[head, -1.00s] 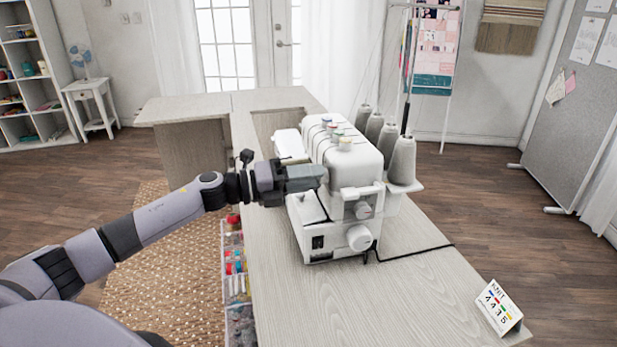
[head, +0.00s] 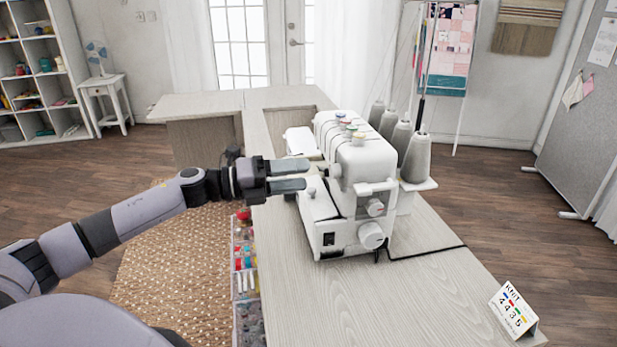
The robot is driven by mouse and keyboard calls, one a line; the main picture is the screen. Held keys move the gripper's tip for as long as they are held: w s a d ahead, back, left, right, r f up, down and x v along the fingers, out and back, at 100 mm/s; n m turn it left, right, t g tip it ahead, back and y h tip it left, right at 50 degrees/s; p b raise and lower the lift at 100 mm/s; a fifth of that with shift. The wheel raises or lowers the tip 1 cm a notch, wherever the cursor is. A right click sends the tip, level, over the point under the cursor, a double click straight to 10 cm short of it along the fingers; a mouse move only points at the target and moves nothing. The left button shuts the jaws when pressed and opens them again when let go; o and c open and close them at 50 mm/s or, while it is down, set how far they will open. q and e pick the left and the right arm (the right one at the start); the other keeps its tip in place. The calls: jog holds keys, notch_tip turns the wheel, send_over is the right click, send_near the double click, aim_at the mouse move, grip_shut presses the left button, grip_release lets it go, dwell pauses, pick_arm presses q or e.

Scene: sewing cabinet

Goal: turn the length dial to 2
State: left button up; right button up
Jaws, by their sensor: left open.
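The white serger sewing machine (head: 352,165) stands on the pale wood table. My right gripper is not in view.
Grey thread cones (head: 415,158) stand along the machine's right side. A black cord (head: 430,252) runs right from its base. A KNIT card (head: 513,311) stands at the table's near right corner. The table top (head: 350,300) in front is clear. Coloured supplies (head: 245,262) sit left of the table edge.

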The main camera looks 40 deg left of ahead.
pick_arm(q)
jog(key=shift+v, duration=0.85)
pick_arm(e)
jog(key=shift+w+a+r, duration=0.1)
